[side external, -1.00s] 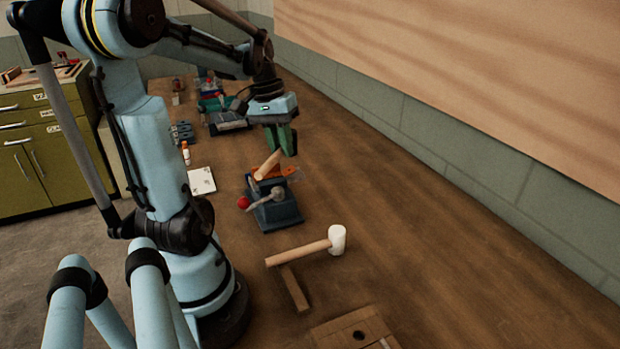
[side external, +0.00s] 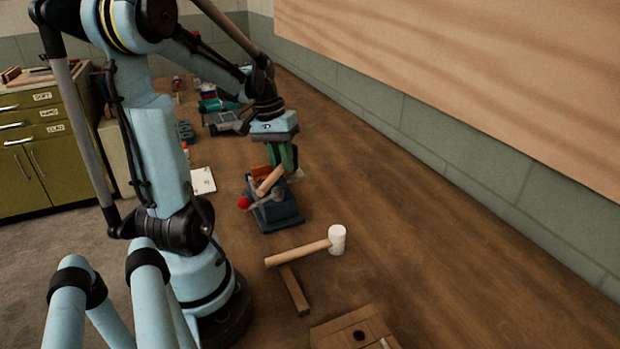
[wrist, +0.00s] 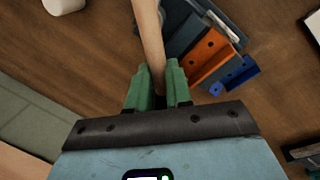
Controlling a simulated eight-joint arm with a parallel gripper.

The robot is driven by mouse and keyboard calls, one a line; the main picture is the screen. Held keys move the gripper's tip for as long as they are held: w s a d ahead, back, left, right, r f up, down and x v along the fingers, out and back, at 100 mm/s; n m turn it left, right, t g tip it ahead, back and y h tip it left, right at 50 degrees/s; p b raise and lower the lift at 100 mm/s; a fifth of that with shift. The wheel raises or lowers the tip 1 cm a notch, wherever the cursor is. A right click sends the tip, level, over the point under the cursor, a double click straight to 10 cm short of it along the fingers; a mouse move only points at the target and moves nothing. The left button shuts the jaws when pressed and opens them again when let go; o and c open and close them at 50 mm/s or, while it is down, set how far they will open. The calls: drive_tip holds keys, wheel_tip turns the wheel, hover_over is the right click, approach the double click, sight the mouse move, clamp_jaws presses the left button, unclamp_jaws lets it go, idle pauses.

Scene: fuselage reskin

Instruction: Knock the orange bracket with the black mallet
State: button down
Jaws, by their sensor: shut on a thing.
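My gripper (wrist: 158,80) has green fingers and is shut on a light wooden handle (wrist: 149,35), taken to be the black mallet's. The handle runs up out of the wrist view; a dark patch shows between the fingers, and I cannot make out the mallet's head. In the side view my gripper (side external: 283,160) is low beside the vise, with the handle (side external: 269,180) slanting in front. The orange bracket (side external: 260,172) is partly hidden there behind the handle and fingers. In the wrist view the orange bracket (wrist: 212,57) lies right of the fingers; I cannot tell whether the mallet touches it.
A blue-grey vise (side external: 278,214) with a red-knobbed lever stands by the bracket. A blue piece (wrist: 242,73) is beside the bracket. A white-headed mallet (side external: 337,239) rests nearer the camera. A white card (side external: 202,181) lies left. The bench toward the wall is clear.

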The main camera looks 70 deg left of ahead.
drive_tip(key=shift+r, duration=2.85)
drive_tip(key=w+d+r+m, duration=0.1)
drive_tip(key=w+d+m, duration=0.3)
drive_tip(key=d, duration=0.7)
drive_tip(key=w+d+r+m+g, duration=0.1)
drive_tip(key=w+d+m, duration=0.4)
drive_tip(key=d, duration=0.6)
drive_tip(key=shift+w+d+r+g+h, duration=0.15)
drive_tip(key=shift+w+d+g+h, duration=0.15)
drive_tip(key=shift+w, duration=0.55)
drive_tip(key=shift+a+r, duration=0.1)
drive_tip(key=shift+r, duration=0.05)
drive_tip(key=shift+r, duration=2.35)
